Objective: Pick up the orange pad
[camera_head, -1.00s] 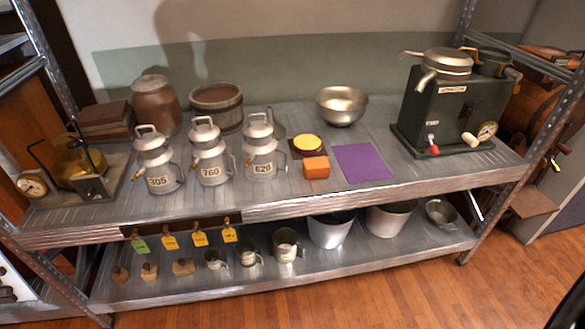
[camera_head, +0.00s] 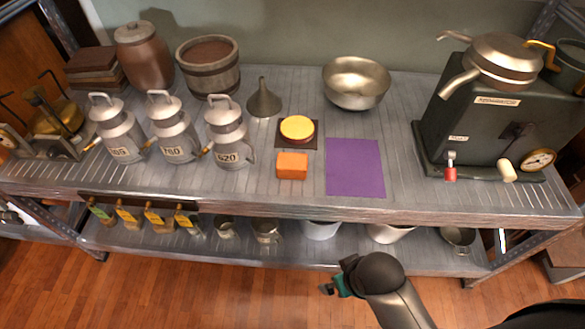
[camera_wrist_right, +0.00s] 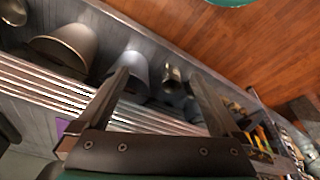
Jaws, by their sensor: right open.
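The orange pad (camera_head: 292,165) is a small orange block lying on the upper metal shelf (camera_head: 300,205), near its front edge. It is just left of a flat purple mat (camera_head: 355,168) and in front of a yellow-topped round piece on a dark square (camera_head: 297,128). My right gripper (camera_head: 328,288) is low in front of the shelf, apart from the pad and below the upper shelf's level. In the right wrist view its two fingers (camera_wrist_right: 160,75) are spread with nothing between them. The pad cannot be made out there. My left gripper is out of view.
Metal milk cans (camera_head: 228,135) stand left of the pad, with a funnel (camera_head: 263,100) behind. A metal bowl (camera_head: 356,82) and a dark green machine (camera_head: 490,120) are to the right. Pots and cups fill the lower shelf (camera_head: 285,255). Wooden floor lies in front.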

